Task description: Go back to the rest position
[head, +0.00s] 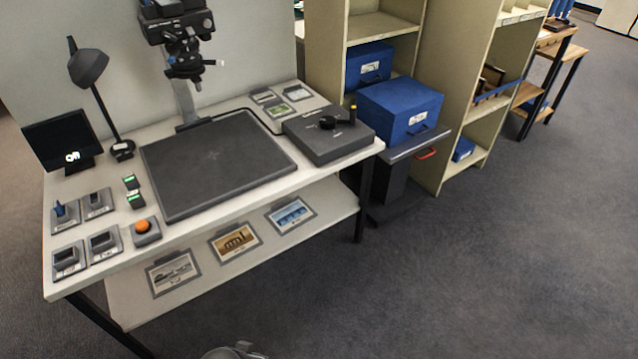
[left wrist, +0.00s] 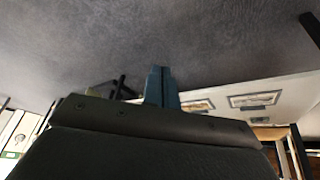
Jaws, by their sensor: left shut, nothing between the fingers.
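My left gripper (left wrist: 161,72) shows in the left wrist view, its two blue-grey fingers together and nothing between them. It is over open grey carpet, and the table's lower shelf with picture cards shows upside down to its right. In the head view neither gripper can be made out; only a small grey rounded part shows at the bottom edge, and I cannot tell which part it is. My right gripper is not in view.
A white worktable (head: 75,275) holds a dark mat (head: 215,165), a grey box device (head: 328,138), a lamp (head: 90,68) and several switches. A blue box (head: 400,108) sits on a stand right of the table. Shelves (head: 465,85) stand behind. The carpet at the right is clear.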

